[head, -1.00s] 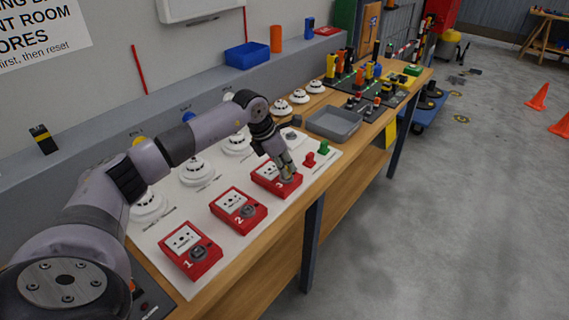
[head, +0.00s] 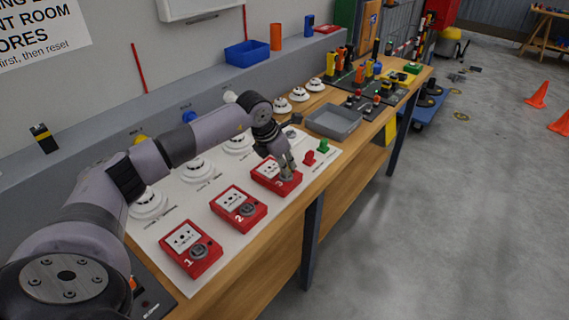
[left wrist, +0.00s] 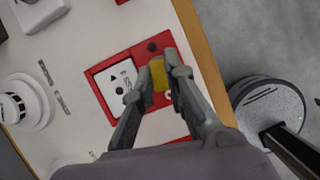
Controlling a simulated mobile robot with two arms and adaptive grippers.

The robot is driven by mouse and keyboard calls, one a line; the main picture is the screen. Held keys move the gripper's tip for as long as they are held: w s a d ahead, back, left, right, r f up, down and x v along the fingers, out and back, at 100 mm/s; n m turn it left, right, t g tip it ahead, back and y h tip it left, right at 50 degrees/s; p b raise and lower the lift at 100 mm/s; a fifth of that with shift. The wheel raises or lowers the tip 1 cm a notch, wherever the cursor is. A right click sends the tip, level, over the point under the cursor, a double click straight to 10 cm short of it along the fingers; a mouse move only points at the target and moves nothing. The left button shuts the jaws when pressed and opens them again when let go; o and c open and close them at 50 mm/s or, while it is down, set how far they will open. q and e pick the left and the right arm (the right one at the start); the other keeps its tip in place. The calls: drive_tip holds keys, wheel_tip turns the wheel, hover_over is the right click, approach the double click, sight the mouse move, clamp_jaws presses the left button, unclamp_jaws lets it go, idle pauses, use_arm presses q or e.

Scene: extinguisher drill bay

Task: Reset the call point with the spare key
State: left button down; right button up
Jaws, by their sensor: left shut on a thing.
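Three red call points lie on a white board: number 1 (head: 190,240), number 2 (head: 228,201) and number 3 (head: 263,177). My left gripper (head: 287,174) is over the lower right part of number 3, pointing down. In the left wrist view, the left gripper (left wrist: 157,78) is shut on a small yellow thing, perhaps the spare key (left wrist: 159,75), above the red face of the call point (left wrist: 115,87). Whether the yellow thing's lower end sits in the call point is hidden. My right gripper does not show.
A red piece (head: 309,158) and a green piece (head: 323,146) stand right of number 3. White detectors (head: 198,169) line the board's back. A grey tray (head: 334,121) lies beyond. The bench's front edge is close on the right.

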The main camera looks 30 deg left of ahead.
use_arm(q)
drive_tip(key=shift+r, duration=0.15)
drive_tip(key=shift+r+p, duration=1.4)
drive_tip(key=shift+r, duration=0.85)
drive_tip(key=shift+r, duration=0.15)
